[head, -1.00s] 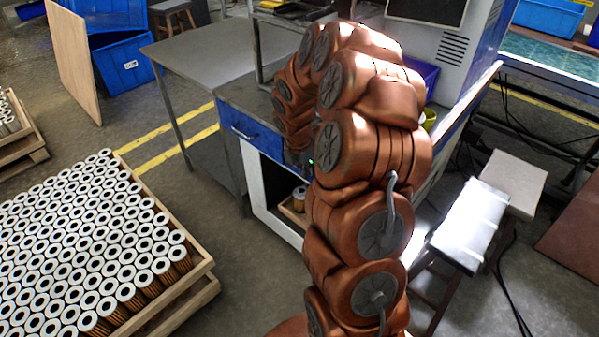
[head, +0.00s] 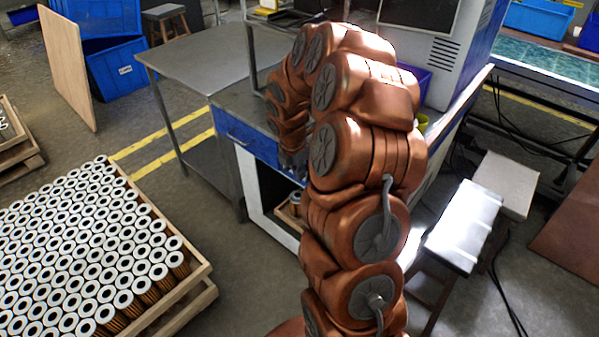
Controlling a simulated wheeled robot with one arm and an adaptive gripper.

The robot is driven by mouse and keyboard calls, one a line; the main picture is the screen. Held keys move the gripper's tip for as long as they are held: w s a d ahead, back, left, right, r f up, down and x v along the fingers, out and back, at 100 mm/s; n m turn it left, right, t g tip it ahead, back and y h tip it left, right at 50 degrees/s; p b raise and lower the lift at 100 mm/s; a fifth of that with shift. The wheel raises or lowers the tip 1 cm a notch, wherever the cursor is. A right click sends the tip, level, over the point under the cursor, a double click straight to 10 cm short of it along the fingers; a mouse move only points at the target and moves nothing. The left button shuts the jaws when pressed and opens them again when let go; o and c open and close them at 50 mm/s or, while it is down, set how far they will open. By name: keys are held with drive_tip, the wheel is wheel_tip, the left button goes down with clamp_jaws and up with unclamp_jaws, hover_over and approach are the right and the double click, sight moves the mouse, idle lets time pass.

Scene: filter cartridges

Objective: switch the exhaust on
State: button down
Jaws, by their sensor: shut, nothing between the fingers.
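My gripper (head: 293,163) is small and dark in the head view, at the end of my copper-coloured arm. It is by the front of the workbench (head: 222,97), near the right end of the blue drawer (head: 248,136). My arm links partly hide it. Its fingers are shut and empty. I cannot tell whether it touches the bench front. I cannot make out an exhaust switch; my arm covers part of the bench and of the white machine (head: 453,62) behind it.
A pallet (head: 190,309) of upright filter cartridges (head: 95,250) stands at the left. A steel table (head: 190,60) adjoins the bench. Two stools (head: 465,225) stand at the right, with cables (head: 505,290) on the floor. Blue crates (head: 120,68) are at the back left. Open floor lies between pallet and bench.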

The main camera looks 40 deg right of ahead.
drive_tip(key=s+a+r, duration=0.1)
drive_tip(key=a+r, duration=0.4)
drive_tip(key=r, duration=0.5)
drive_tip(key=shift+r, duration=0.15)
drive_tip(key=shift+b, duration=0.3)
